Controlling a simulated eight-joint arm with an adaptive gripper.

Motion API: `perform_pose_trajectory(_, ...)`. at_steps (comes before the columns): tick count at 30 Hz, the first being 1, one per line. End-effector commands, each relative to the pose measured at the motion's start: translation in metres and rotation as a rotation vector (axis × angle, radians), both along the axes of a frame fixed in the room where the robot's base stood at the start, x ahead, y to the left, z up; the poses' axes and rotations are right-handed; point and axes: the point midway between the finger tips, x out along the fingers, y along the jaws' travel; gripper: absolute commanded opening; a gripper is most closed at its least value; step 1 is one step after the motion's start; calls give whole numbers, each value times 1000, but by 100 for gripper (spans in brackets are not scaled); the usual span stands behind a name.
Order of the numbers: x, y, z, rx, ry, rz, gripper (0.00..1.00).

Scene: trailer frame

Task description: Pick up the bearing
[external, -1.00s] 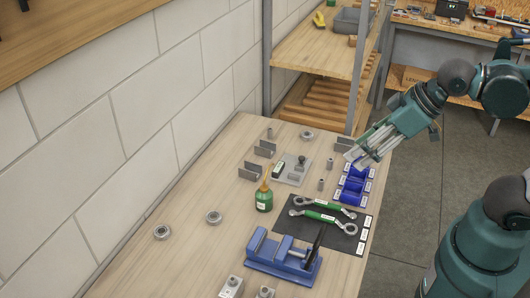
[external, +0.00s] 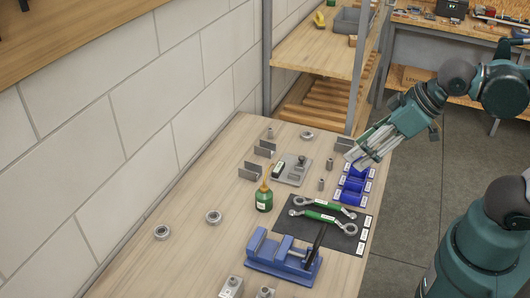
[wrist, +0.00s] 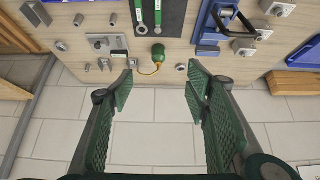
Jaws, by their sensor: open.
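Several grey ring-shaped bearings lie flat on the wooden bench. Two are at the wall side: one bearing (external: 162,232) at the left and another bearing (external: 214,217) to its right. A third ring (external: 307,136) lies near the bench's far end. In the wrist view a small ring (wrist: 180,67) shows just inside the right finger, beyond its tip. My gripper (external: 359,160) is open and empty, raised over the bench's right side near the blue bins. In the wrist view its green fingers (wrist: 161,76) stand wide apart, with nothing between them.
A green bottle (external: 264,201), a blue vise (external: 282,256) and a dark mat (external: 345,240) with green-handled wrenches stand on the bench. Grey brackets (external: 250,171) and blue bins (external: 352,190) are farther back. A shelf post (external: 360,70) rises behind my gripper. The bench's left front is clear.

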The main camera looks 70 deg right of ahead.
Motion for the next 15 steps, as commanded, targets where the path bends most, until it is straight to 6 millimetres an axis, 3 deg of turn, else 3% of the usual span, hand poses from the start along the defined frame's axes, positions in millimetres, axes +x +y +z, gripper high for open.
perform_pose_trajectory(8, 4, 1, 2, -8, 7, 14, 48)
perform_pose_trajectory(15, 22, 4, 8, -43, 36, 70, 48)
